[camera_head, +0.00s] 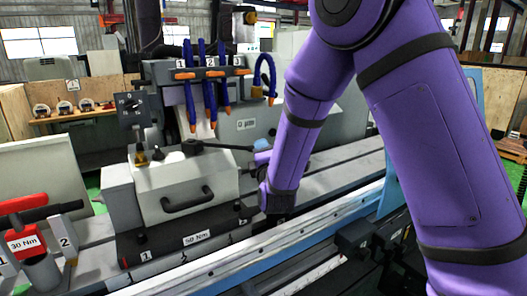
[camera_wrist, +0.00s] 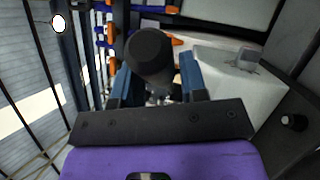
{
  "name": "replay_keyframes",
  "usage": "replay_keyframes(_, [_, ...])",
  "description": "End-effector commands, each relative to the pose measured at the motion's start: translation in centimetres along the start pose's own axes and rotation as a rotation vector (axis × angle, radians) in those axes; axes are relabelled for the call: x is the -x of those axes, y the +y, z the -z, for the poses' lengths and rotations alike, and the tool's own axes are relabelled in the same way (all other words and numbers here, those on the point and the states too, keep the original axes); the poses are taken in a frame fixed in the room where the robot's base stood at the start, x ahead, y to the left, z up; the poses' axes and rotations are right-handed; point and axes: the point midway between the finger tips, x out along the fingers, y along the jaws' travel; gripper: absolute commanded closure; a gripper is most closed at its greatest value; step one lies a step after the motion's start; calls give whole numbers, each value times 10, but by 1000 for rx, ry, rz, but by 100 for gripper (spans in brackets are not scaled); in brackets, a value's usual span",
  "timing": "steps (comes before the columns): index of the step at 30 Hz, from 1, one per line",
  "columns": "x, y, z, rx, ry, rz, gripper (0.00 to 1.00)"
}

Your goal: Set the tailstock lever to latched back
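The tailstock lever (camera_head: 225,147) is a thin black bar in the head view. It runs right from a dark round hub (camera_head: 192,147) on top of the light grey tailstock housing (camera_head: 190,192), lying nearly level. Its right end reaches my gripper (camera_head: 261,156), which is mostly hidden by my purple wrist. In the wrist view a round black knob (camera_wrist: 150,55), apparently the lever's end, sits between the two blue fingers of my gripper (camera_wrist: 157,80). The fingers stand apart on either side, with gaps visible. Contact with the knob is not clear.
Blue coolant hoses with orange nozzles (camera_head: 193,128) hang behind the lever. A black handle (camera_head: 187,200) is on the housing's front. A red-handled tool (camera_head: 22,242) marked 30 Nm stands at the lower left. A long rail (camera_head: 300,229) runs along the machine's front.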

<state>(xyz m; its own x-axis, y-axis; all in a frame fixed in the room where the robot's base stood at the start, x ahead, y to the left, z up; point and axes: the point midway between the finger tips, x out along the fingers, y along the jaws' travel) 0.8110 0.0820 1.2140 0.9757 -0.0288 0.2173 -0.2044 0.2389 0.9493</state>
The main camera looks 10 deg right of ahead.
Motion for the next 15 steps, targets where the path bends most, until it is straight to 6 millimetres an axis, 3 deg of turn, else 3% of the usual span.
replay_keyframes(10, [0, 2, -1, -2, -2, -4, 48])
replay_keyframes(15, [15, 2, 0, -2, 0, -4, 48])
